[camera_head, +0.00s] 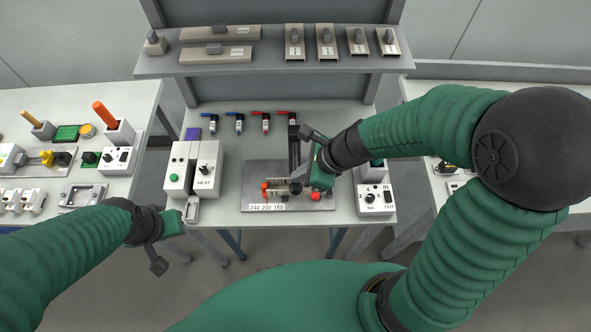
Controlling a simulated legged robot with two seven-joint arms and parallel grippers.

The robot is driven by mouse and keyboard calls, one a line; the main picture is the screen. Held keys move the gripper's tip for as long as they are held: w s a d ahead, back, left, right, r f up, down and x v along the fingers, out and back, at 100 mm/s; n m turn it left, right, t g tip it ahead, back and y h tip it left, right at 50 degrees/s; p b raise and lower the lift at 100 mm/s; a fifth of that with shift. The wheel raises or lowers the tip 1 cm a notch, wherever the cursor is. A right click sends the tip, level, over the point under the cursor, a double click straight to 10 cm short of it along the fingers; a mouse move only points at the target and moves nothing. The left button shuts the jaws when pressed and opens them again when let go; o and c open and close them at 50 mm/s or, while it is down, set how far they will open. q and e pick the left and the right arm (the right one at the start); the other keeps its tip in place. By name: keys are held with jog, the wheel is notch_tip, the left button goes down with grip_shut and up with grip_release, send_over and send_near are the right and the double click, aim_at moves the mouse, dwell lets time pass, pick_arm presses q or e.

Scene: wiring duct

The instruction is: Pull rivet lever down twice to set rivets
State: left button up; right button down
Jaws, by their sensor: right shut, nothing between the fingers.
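A grey metal plate (256,172) lies on the middle table with the rivet fixture on it. A red ball knob (315,196), which looks like the lever's end, shows low at the plate's right. My right gripper (302,182) is over the fixture, just above and left of the knob. It is shut and empty, and I cannot tell whether it touches the lever. The hand hides much of the lever and the rivet spot.
Blue and red-handled tools (265,121) lie behind. A shelf (275,65) spans the back. Side tables stand left and right.

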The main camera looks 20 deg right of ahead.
aim_at(298, 188)
jog(key=shift+s+a+f+b, duration=0.15)
jog(key=shift+s+f+b, duration=0.3)
jog(key=shift+f+b, duration=0.45)
jog(key=shift+s+a+f+b, duration=0.1)
jog(key=shift+s+f+b, duration=0.3)
jog(key=shift+f+b, duration=0.45)
jog(key=shift+s+a+f+b, duration=0.15)
jog(key=shift+s+f+b, duration=0.3)
jog(key=shift+f+b, duration=0.45)
dwell(2.2)
dwell(0.5)
jog(key=r+p, duration=0.1)
jog(key=w+r+p, duration=0.1)
jog(key=shift+d+r+p, duration=0.1)
jog(key=shift+r+p, duration=0.1)
jog(key=shift+p, duration=0.1)
jog(key=w+d+r+p, duration=0.1)
jog(key=w+r+p, duration=0.2)
jog(key=r+p, duration=0.4)
jog(key=shift+w+r+p, duration=0.2)
jog(key=shift+w+p, duration=0.2)
jog(key=shift+p, duration=0.45)
jog(key=r+p, duration=0.1)
jog(key=w+r+p, duration=0.1)
jog(key=r+p, duration=0.1)
jog(key=w+r+p, duration=0.1)
jog(key=p, duration=0.1)
jog(key=shift+d+r, duration=0.25)
jog(key=shift+d, duration=0.1)
